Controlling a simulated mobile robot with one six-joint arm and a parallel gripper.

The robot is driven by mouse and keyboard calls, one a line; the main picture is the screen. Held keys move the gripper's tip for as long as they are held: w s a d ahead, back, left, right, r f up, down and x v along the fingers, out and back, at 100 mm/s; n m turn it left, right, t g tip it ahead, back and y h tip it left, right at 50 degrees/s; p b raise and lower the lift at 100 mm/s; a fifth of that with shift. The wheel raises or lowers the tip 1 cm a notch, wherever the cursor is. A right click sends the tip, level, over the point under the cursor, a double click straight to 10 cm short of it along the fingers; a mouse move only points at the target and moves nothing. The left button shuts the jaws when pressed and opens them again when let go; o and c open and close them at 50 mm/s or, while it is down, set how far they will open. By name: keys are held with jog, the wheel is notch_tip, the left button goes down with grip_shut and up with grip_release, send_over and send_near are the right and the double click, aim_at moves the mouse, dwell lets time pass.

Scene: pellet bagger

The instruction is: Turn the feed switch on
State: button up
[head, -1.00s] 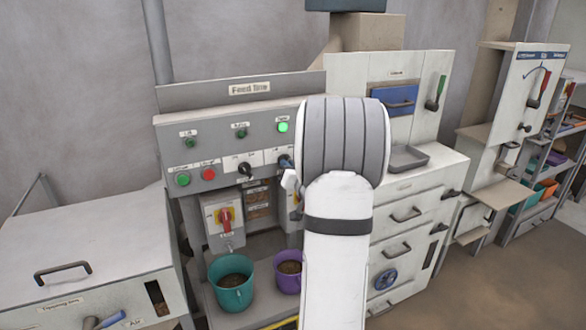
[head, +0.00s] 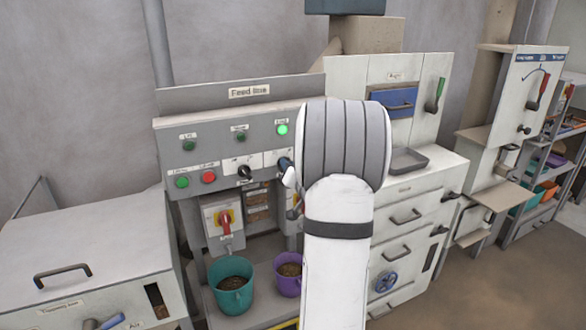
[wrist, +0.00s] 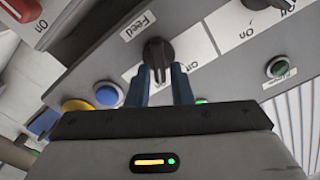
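The black feed switch (wrist: 158,55) is a rotary knob beside a "Feed" label in the wrist view. Its handle points down the picture, towards my gripper. My gripper (wrist: 160,80) has its two dark blue fingers apart, one on each side of the handle's end. I see no clear contact. In the head view my gripper (head: 286,165) is at the right end of the Feed line panel (head: 220,135), largely behind my arm. A black knob (head: 245,172) is to its left.
A lit green lamp (head: 282,129) is above my gripper. A green button (head: 182,182), a red button (head: 208,176) and a red-and-yellow rotary switch (head: 225,221) are at left. A teal bucket (head: 231,297) and a purple bucket (head: 286,287) stand below.

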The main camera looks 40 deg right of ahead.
jog(key=shift+o, duration=1.3)
jog(key=shift+a+f, duration=0.1)
jog(key=shift+f, duration=0.15)
jog(key=b+v, duration=0.2)
jog(key=v, duration=0.5)
jog(key=shift+s, duration=0.4)
